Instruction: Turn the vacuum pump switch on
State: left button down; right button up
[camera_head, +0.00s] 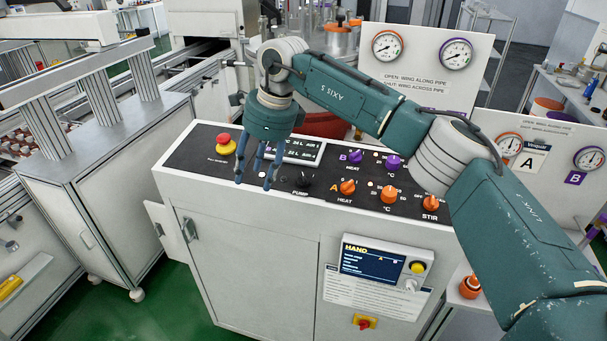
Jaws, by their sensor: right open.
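The control panel (211,166) is a dark sloping face on top of a white cabinet. A small black knob (305,180) sits on it above the label PUMP. My right gripper (256,176) points down over the panel, just left of that knob, with its blue fingers apart and nothing between them. I cannot tell how far its tips are above the panel. Which way the knob is turned is too small to tell. My left gripper is not in view.
Left of my fingers is a red emergency button (223,140) on a yellow base. A display (300,150) lies partly behind my gripper. Right of the pump knob are orange HEAT (347,187), °C (389,194) and STIR (430,203) knobs, with purple knobs (355,157) behind. My right arm crosses above the panel's right side.

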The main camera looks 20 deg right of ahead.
aim_at(304, 177)
jog(key=d+r+m+h, duration=0.1)
jog(key=d+r+h, duration=0.4)
jog(key=d, duration=0.6)
jog(key=shift+y, duration=0.6)
jog(key=f+p, duration=0.1)
jog(key=f, duration=0.2)
jog(key=w+f+p, duration=0.1)
jog(key=f, duration=0.2)
jog(key=f+p, duration=0.2)
jog(key=shift+w+d+f, duration=0.25)
jog(key=shift+d+f, duration=0.1)
jog(key=shift+f, duration=0.05)
jog(key=shift+w+f, duration=0.15)
jog(key=shift+f, duration=0.4)
jog(key=shift+c, duration=0.3)
jog(key=c, duration=1.1)
